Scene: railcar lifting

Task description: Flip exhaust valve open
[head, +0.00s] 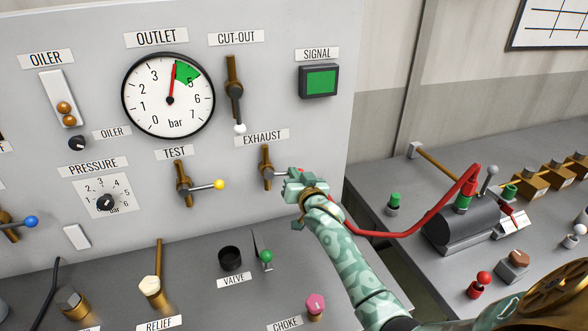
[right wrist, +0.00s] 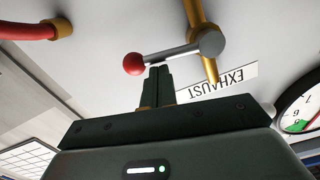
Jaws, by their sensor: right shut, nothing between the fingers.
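The exhaust valve (head: 266,165) is on the grey panel below its EXHAUST label (head: 262,138). It has a brass upright pipe and a grey lever that points right, across the pipe. In the right wrist view the picture is upside down, and the lever (right wrist: 172,54) runs from its round hub to a red ball (right wrist: 133,64). My right gripper (head: 291,174) is at the lever's outer part and hides much of it in the head view. Its fingers (right wrist: 160,69) are shut and empty, with tips right at the lever near the ball. Whether they touch is unclear. My left gripper is out of view.
The test valve (head: 183,184) with a yellow ball is left of the exhaust valve. The cut-out lever (head: 235,88) hangs above. The outlet gauge (head: 168,96) is upper left. A red hose (head: 420,224) runs behind my right arm. A green-tipped valve lever (head: 266,257) stands below.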

